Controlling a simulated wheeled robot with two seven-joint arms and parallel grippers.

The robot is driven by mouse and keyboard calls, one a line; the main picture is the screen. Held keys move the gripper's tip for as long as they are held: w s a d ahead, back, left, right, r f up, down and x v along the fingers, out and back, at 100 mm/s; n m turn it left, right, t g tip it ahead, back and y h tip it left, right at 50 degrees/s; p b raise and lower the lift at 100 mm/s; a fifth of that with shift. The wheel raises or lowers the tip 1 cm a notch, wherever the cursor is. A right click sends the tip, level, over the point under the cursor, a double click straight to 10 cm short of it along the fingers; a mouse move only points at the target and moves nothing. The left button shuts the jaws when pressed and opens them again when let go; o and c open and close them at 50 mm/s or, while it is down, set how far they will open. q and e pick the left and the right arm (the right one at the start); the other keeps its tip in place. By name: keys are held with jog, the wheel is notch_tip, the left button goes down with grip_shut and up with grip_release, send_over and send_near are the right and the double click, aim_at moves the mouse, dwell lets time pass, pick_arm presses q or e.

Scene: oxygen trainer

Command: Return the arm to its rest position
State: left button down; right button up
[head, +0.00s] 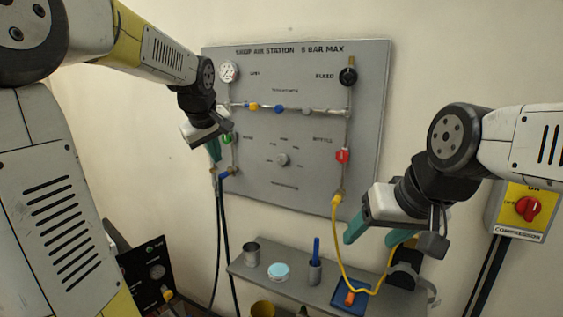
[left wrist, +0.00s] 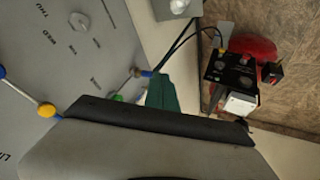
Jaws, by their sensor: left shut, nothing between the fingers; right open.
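My left arm comes in from the upper left in the head view. Its gripper (head: 215,152) is shut and empty, with teal fingers in front of the left edge of the grey air station panel (head: 300,215), close to a green-handled valve. I cannot tell whether they touch. In the left wrist view the shut teal fingers (left wrist: 163,93) show beside the panel's edge. My right arm comes in from the right. Its gripper (head: 376,236) is open and empty, pointing down in front of the panel's lower right, above the shelf.
A grey shelf (head: 310,293) holds a metal cup (head: 252,254), a pale blue round item (head: 278,271) and a holder with a blue stick (head: 316,250). A yellow hose (head: 339,250) hangs near my right gripper. A compressor switch (head: 528,208) is at right, a black unit (head: 140,272) lower left.

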pick_arm(q)
jog(key=s+d+f+m+h, duration=0.1)
jog(key=s+d+f+m, duration=0.1)
jog(key=s, duration=0.6)
jog(key=s+d+f+m, duration=0.2)
jog(key=s+m, duration=0.1)
jog(key=s, duration=0.6)
jog(key=s+d+f+m+h, duration=0.1)
jog(key=s+d+f+m, duration=0.1)
jog(key=s, duration=0.6)
jog(key=shift+s+f+m+g+h, duration=0.15)
jog(key=shift+m+g+h, duration=0.15)
jog(key=shift+m, duration=0.5)
